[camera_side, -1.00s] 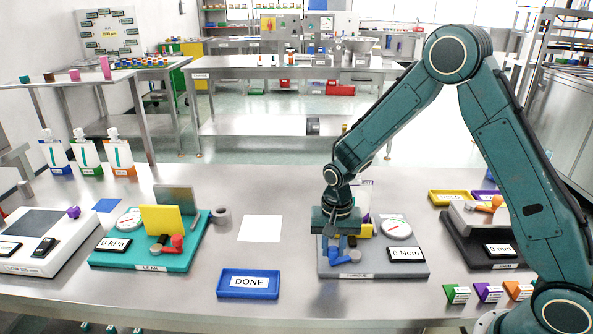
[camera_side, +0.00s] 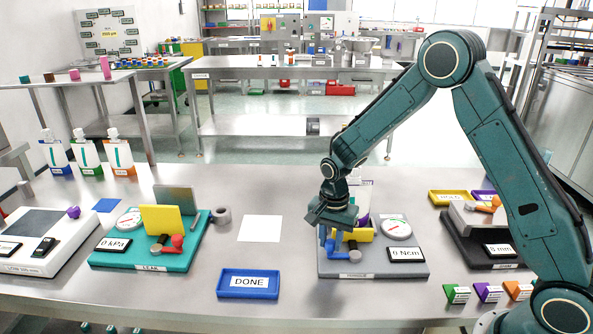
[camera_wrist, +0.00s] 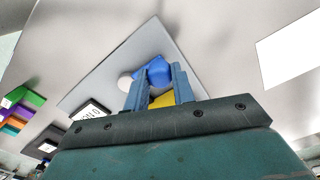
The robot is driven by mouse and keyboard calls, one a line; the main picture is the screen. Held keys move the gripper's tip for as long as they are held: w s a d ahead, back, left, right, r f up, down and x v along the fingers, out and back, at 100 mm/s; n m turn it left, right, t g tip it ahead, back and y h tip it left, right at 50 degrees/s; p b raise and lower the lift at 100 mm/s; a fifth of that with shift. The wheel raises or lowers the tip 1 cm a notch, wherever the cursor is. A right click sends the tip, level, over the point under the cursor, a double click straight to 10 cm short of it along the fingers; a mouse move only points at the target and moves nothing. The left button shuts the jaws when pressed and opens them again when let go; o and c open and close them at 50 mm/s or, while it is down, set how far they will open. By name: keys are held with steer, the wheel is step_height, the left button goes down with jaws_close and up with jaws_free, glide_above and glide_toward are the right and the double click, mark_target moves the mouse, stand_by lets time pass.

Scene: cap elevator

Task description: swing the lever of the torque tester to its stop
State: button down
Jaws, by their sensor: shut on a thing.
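The torque tester (camera_side: 350,269) is a grey plate with a white dial (camera_side: 397,229), a yellow block and a display (camera_side: 406,254) that seems to read 0 Ncm. In the side view, my gripper (camera_side: 329,243) is tilted over the plate's back left part. In the wrist view, my gripper (camera_wrist: 158,82) has its blue fingers closed on the blue lever (camera_wrist: 152,70), whose end shows between the fingertips. A yellow part (camera_wrist: 163,100) shows between the fingers. A white pouch (camera_side: 361,196) with a purple cap stands at the yellow block, partly hidden by my gripper.
A blue DONE tray (camera_side: 227,294) lies front left of the tester. A white sheet (camera_side: 260,228) and a teal leak tester (camera_side: 105,261) are further left. A dark tester (camera_side: 462,247) stands close on the right. The table between the tester and white sheet is clear.

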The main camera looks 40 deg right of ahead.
steer(key=c, duration=1.2)
jaws_free()
steer(key=shift+o, duration=0.2)
steer(key=shift+r, duration=0.1)
step_height(320, 180, up, 14)
